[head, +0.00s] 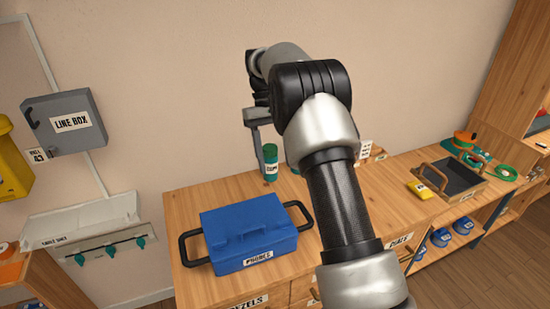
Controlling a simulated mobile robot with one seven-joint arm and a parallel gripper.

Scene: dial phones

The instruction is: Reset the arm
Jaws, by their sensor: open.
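My arm (335,200) rises through the middle of the head view, bends at the top and reaches toward the wall. My gripper (259,138) points down above the back of the wooden workbench (205,200). It is open; part of it is hidden behind my arm. A green bottle (271,165) with a white label stands upright near the back of the bench, just below the visible finger. I cannot tell whether they touch.
A blue case (250,222) with black side handles sits on the bench. At right are a yellow block (422,190), a dark tray (455,180) with wooden handles and a green-orange tool (466,140). A grey line box (65,122) hangs on the wall at left.

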